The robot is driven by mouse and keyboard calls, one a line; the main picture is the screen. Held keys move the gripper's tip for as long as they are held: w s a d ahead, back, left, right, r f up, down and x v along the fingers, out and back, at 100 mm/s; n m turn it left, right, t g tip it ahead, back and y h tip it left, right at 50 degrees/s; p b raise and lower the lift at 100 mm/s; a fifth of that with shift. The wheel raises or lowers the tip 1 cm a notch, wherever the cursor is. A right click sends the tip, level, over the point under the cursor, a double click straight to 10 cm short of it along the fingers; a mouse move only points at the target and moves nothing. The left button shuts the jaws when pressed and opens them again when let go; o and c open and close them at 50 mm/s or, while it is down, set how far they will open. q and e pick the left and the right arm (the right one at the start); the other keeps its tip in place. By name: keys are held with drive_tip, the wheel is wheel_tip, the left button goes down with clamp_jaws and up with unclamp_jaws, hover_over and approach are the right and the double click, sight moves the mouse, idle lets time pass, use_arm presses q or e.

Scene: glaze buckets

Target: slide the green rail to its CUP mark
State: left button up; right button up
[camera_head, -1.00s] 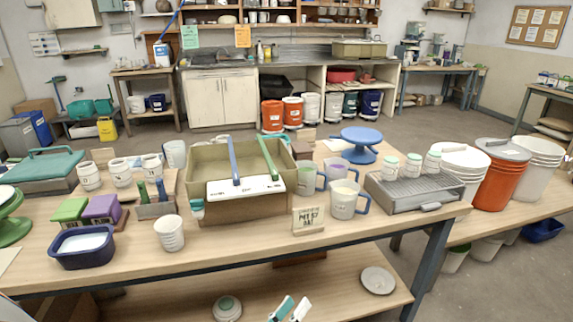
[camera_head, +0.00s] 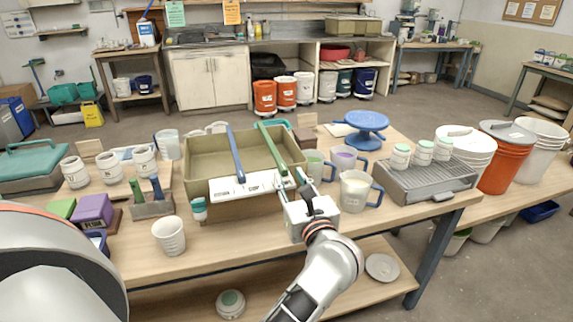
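The green rail (camera_head: 271,148) and a blue rail (camera_head: 235,153) lie across the top of an olive-tan bin (camera_head: 202,165), running from its back rim to its front. A white marked strip (camera_head: 243,187) runs along the bin's front rim under the rails' near ends; its marks are too small to read. My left gripper (camera_head: 292,187) is at the strip's right end, close to the green rail's near end. I cannot tell whether it touches the rail, nor whether its fingers are open or shut. My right gripper is not in view.
Mugs (camera_head: 354,191) stand close to the right of the gripper, beside a grey rack tray (camera_head: 428,183) with lidded jars. A blue turntable (camera_head: 366,130) is behind. A white cup (camera_head: 169,235) stands front left. Bare tabletop lies along the front edge.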

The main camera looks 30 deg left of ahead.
sight(285, 170)
use_arm(q)
drive_tip(key=shift+x, duration=3.15)
drive_tip(key=shift+s, duration=0.1)
clamp_jaws()
